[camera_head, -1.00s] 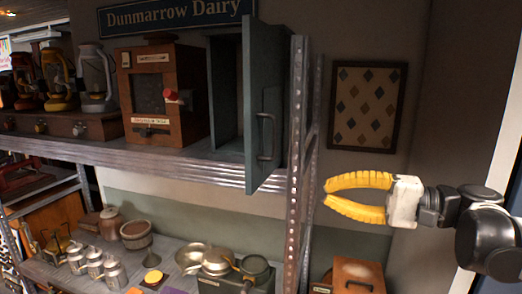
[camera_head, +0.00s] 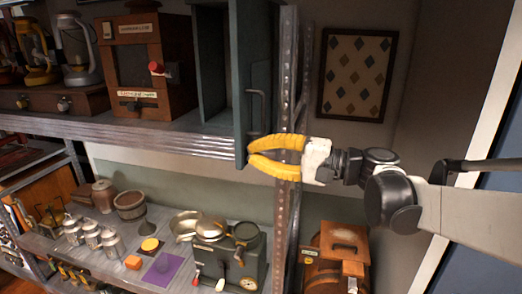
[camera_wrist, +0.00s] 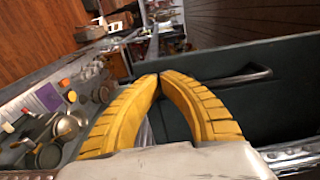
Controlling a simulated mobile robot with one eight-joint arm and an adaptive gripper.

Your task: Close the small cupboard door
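The small grey-green cupboard (camera_head: 211,60) stands on the upper shelf. Its door (camera_head: 241,80) is swung open toward me, with its edge facing the head camera. The dark bar handle (camera_head: 256,110) is on the door's right-hand, outer face. My gripper (camera_head: 249,151) has yellow fingers with their tips together and nothing visible between them. It is at the door's lower front corner, below the handle; contact is unclear. In the wrist view the door (camera_wrist: 200,60) fills the right side, with the handle (camera_wrist: 238,79) beyond my right finger.
A perforated metal shelf post (camera_head: 285,110) stands just behind my fingers. A wooden box (camera_head: 145,70) is left of the cupboard. Pans, a scale (camera_head: 250,270) and canisters crowd the lower shelf. A patterned picture (camera_head: 357,72) hangs on the right wall.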

